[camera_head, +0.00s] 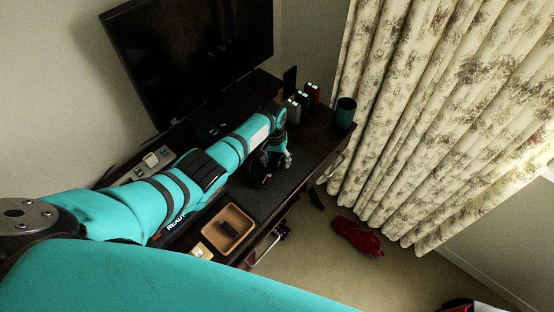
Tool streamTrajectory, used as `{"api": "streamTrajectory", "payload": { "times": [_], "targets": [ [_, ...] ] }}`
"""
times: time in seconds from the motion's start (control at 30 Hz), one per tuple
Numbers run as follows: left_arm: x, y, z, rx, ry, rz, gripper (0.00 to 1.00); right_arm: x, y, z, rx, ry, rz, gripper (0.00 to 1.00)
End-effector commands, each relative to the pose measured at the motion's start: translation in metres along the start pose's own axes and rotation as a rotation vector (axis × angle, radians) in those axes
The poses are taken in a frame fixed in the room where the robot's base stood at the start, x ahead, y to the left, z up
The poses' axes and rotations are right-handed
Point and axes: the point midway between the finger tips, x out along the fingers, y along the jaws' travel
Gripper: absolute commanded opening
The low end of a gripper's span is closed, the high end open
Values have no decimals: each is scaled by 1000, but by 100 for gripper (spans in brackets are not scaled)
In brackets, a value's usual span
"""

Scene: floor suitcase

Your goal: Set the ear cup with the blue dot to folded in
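A dark rounded object that looks like the headphones (260,171) is on the dark desk mat, partly behind my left arm. Its ear cups are too dark and small to tell apart, and I cannot see a blue dot. My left gripper (286,159) is at the end of the teal arm, right beside the headphones; I cannot tell whether it touches them or how its fingers stand. My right gripper cannot be made out.
A wooden tray (212,248) with a dark item sits at the desk's near end. A monitor (190,45) is behind. A red item (357,236) lies on the carpet.

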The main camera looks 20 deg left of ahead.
Motion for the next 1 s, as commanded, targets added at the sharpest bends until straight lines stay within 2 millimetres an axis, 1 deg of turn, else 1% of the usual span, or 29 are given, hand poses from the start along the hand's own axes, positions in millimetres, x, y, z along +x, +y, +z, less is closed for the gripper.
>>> {"api": "streamTrajectory", "payload": {
  "times": [0.2,0.37,0.47,0.7,0.8,0.9,1.0],
  "targets": [
    [-2,0,0,0,0,0,55,0,-1,-2,0,2,-1,40],
    [-15,0,-1,0,2,1,55,0,-1,-1,1,1,-1,40],
    [-29,0,0,1,3,1,55,0,-1,-1,1,1,-2,40],
    [-80,0,-1,1,4,1,55,0,-1,0,1,1,-2,40],
    [-98,0,-1,0,3,0,55,0,-1,0,1,0,-2,40],
    [-110,0,-1,0,2,0,55,0,-1,0,1,0,-2,40],
    [-117,0,0,0,0,0,55,0,-1,0,1,0,-2,40]
  ]
}}
